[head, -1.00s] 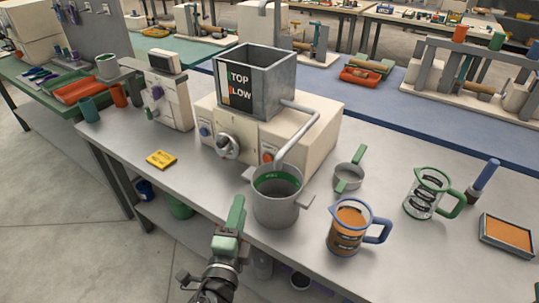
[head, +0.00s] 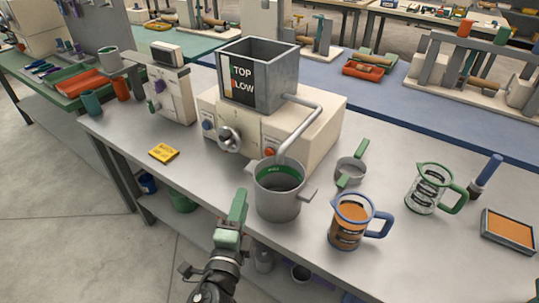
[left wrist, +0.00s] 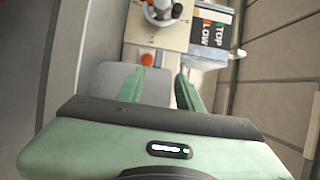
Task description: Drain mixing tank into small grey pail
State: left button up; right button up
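The mixing tank (head: 276,82) is an open grey box on a cream machine body (head: 310,125), with a striped level plate on its front. A silver valve knob (head: 230,140) and an orange button (head: 270,152) are on the body's front; the knob also shows in the wrist view (left wrist: 162,12). I see no liquid in the pail. My left gripper (head: 239,203) is left of the pail, fingers apart and empty in the wrist view (left wrist: 165,82).
A blue-handled jug of orange liquid (head: 348,228), a grey green-handled pan (head: 350,170) and a green-handled jug (head: 424,190) stand to the right. A yellow card (head: 164,153) lies at the left. The table (head: 205,175) is clear between card and pail.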

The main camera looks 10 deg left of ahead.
jog(key=shift+a, duration=0.1)
pick_arm(q)
grip_shut()
dwell(1.8)
pick_arm(e)
grip_shut()
